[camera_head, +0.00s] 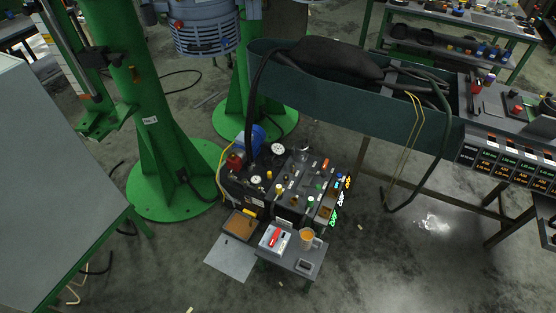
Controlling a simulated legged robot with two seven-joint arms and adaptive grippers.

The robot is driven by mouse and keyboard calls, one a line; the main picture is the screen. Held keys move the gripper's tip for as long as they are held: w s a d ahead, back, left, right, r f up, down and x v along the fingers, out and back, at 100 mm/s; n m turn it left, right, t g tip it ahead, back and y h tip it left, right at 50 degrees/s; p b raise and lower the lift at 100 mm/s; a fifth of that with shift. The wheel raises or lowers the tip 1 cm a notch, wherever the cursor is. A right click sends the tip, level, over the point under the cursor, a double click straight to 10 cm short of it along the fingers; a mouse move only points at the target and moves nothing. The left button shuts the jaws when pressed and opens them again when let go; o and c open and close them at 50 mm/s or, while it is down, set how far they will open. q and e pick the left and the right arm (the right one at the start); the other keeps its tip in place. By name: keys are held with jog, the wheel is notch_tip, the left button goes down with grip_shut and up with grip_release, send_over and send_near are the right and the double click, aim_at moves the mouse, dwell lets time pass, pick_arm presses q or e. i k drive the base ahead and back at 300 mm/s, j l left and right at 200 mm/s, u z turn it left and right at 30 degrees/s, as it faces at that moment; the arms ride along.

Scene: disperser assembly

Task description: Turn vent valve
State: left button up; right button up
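A dark bench unit (262,202) stands in the middle of the view. It carries a white-faced gauge (278,149), a second gauge (256,180), a red fitting (234,161), a blue rounded part (257,136) and several small coloured knobs, among them a yellow one (278,188). Which of these is the vent valve I cannot tell at this size. A black hose comes down to the unit from above. Neither of my grippers shows in the head view.
Green machine columns (160,150) stand at the left and behind the unit. A small table (304,262) in front holds a box (275,238) and an orange cup (307,237). A long green trough (330,88) and a display bench (510,165) lie right. Open floor shows at lower right.

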aim_at(325, 162)
jog(key=i+l+u, duration=0.25)
jog(key=l, duration=0.4)
jog(key=l+u, duration=0.3)
jog(key=l, duration=0.35)
jog(key=l+u, duration=0.25)
jog(key=l, duration=0.5)
jog(key=i, duration=0.05)
